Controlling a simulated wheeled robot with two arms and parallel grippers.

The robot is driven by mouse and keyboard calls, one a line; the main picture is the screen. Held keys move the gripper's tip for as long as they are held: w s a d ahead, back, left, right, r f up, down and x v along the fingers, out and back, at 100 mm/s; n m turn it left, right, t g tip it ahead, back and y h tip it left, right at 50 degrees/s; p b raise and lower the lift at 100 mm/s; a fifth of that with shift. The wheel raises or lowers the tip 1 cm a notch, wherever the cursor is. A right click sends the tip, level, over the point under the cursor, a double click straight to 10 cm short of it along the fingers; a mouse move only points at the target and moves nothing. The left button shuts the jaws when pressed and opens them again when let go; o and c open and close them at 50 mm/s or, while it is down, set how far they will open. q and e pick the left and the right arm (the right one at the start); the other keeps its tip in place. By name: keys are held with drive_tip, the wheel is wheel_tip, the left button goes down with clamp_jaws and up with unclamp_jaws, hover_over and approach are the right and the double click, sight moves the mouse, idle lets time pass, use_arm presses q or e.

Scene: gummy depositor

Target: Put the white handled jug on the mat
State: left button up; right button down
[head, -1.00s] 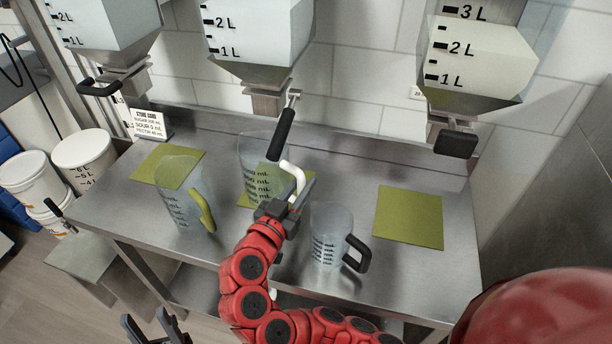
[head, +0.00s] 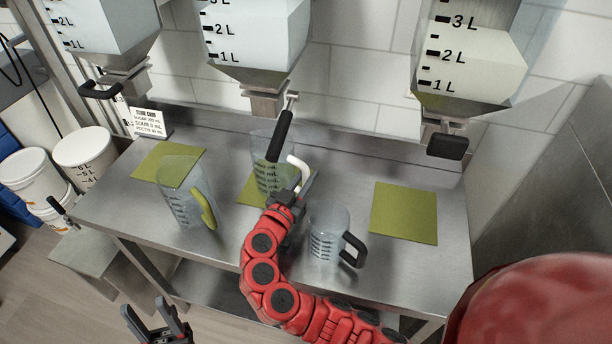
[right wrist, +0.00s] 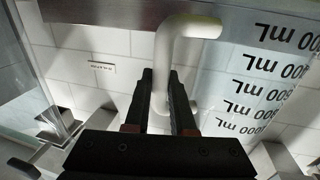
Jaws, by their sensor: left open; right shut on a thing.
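The clear jug with the white handle (head: 267,178) stands or hangs over the middle green mat (head: 247,192), below the middle dispenser; I cannot tell whether its base touches. My right gripper (head: 303,187) is shut on the white handle. In the right wrist view, the handle (right wrist: 165,60) runs between the fingers of the right gripper (right wrist: 166,103), and the jug's marked wall (right wrist: 235,100) is at the right. My left gripper (head: 157,318) is open and empty at the bottom left, off the table.
A yellow-handled jug (head: 180,200) stands front left and a black-handled jug (head: 325,232) front right of the middle mat. Green mats lie at left (head: 150,160) and right (head: 404,212), both bare in part or whole. The middle dispenser's black lever (head: 280,137) hangs close over the held jug.

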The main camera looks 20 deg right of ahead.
drive_tip(key=shift+f, duration=0.2)
drive_tip(key=c, duration=0.8)
unclamp_jaws()
drive_tip(key=shift+r, duration=0.1)
drive_tip(key=shift+o, duration=0.2)
drive_tip(key=shift+r, duration=0.25)
drive_tip(key=b+v, duration=0.2)
drive_tip(key=v, duration=0.9)
drive_tip(key=shift+f+b, duration=0.15)
drive_tip(key=shift+b, duration=0.25)
drive_tip(key=shift+s+a, duration=0.35)
